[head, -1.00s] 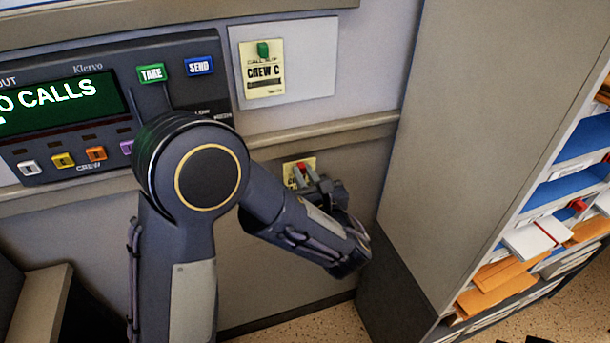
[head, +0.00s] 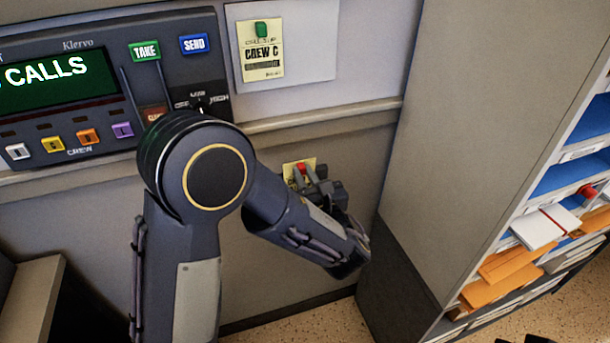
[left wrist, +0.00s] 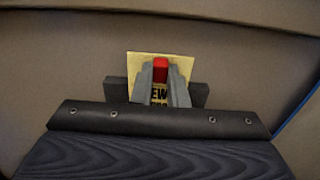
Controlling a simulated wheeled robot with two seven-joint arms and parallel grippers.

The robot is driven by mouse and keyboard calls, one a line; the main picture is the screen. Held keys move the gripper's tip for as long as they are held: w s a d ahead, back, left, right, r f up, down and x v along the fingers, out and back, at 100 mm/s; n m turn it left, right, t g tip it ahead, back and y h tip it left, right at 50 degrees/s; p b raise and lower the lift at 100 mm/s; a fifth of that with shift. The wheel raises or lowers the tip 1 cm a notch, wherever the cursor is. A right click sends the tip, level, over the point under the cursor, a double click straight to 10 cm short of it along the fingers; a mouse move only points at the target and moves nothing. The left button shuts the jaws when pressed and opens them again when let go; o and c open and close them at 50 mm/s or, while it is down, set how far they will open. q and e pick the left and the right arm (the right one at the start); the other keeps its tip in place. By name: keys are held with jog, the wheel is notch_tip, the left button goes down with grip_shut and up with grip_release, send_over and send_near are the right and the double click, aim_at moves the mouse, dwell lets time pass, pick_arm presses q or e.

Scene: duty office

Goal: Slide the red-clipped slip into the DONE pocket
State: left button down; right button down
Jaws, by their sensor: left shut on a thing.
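The red-clipped slip, a pale yellow card (head: 290,171), is in my left gripper (head: 301,174) in front of the grey wall below the ledge. In the left wrist view the slip (left wrist: 136,66) stands upright between the fingers of my left gripper (left wrist: 161,82), with its red clip (left wrist: 160,69) at the top. The fingers are shut on it and cover much of its print; part of "EW" shows. No pocket marked DONE can be made out in these views.
A call console (head: 90,90) with TAKE and SEND buttons is on the wall at left. A green-clipped CREW C slip (head: 262,58) hangs on a white board (head: 309,62). A tall grey cabinet (head: 475,130) stands at right, with shelves of papers and orange envelopes (head: 505,270) on its side.

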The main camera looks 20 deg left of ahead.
pick_arm(q)
notch_tip(320, 180, down, 5)
jog(key=b, duration=0.4)
dwell(0.7)
dwell(0.3)
jog(key=c, duration=1.3)
grip_release()
jog(key=shift+c, duration=0.2)
